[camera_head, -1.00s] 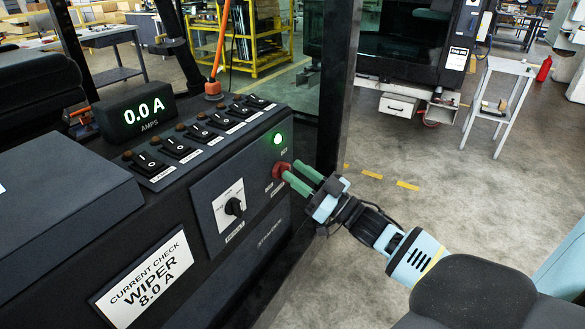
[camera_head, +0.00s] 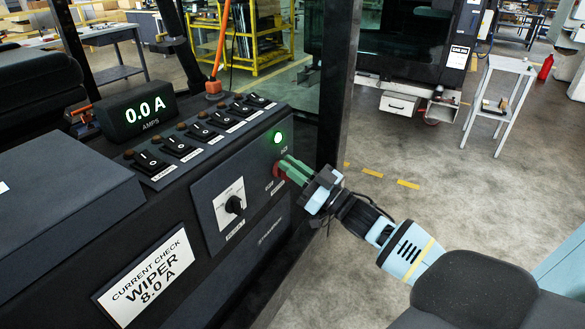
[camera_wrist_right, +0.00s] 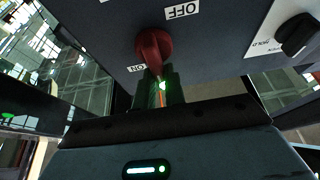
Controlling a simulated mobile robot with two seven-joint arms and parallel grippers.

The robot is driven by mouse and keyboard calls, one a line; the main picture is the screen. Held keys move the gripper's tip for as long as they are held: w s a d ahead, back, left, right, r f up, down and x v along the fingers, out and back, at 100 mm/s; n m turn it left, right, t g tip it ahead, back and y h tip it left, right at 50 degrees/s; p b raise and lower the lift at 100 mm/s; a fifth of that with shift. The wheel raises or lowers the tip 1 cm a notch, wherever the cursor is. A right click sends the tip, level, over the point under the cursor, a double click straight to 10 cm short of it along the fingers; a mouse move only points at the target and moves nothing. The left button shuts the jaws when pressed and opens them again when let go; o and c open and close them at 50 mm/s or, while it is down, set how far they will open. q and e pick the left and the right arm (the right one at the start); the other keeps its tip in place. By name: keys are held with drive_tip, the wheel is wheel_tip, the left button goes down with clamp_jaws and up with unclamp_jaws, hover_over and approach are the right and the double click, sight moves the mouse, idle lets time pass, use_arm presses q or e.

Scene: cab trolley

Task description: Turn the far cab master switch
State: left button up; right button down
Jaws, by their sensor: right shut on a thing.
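The red master switch (camera_head: 276,171) is on the sloping front of the black console, below a lit green lamp (camera_head: 278,138). My right gripper (camera_head: 286,166) reaches it from the right with its green fingers close together, shut on the switch's handle. In the right wrist view the red switch (camera_wrist_right: 153,45) shows between an OFF label (camera_wrist_right: 184,10) and an ON label (camera_wrist_right: 136,68), with its lower end at the fingers (camera_wrist_right: 160,88). The fingers partly hide the switch in the head view. My left gripper is not in view.
A black rotary knob (camera_head: 235,205) sits on a plate left of the switch. Rocker switches (camera_head: 204,131) line the console top beside a 0.0 A display (camera_head: 145,110). A dark cab post (camera_head: 338,100) stands just behind my gripper.

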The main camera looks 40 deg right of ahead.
drive_tip(key=shift+f+n, duration=0.4)
drive_tip(key=shift+f, duration=0.05)
drive_tip(key=n+g+y, duration=0.1)
drive_tip(key=n, duration=0.3)
drive_tip(key=n+g+y, duration=0.1)
drive_tip(key=n+g, duration=0.1)
drive_tip(key=n, duration=0.2)
drive_tip(key=a+n+g+y, duration=0.1)
drive_tip(key=n+y, duration=0.1)
drive_tip(key=n, duration=0.2)
drive_tip(key=shift+s+f+g, duration=0.2)
drive_tip(key=shift+f+g, duration=0.1)
drive_tip(key=n+g, duration=0.1)
drive_tip(key=n, duration=0.3)
drive_tip(key=shift+f+n+g+y, duration=0.1)
drive_tip(key=shift+n+g+y, duration=0.2)
drive_tip(key=shift+g, duration=0.1)
drive_tip(key=shift+a+f+n+g+h+p, duration=0.1)
drive_tip(key=shift+n+g+h+p, duration=0.2)
drive_tip(key=shift+n, duration=0.9)
drive_tip(key=shift+f+n+g+h+p, duration=0.1)
drive_tip(key=shift+n+g, duration=0.3)
drive_tip(key=shift+n, duration=0.8)
drive_tip(key=shift+r, duration=0.1)
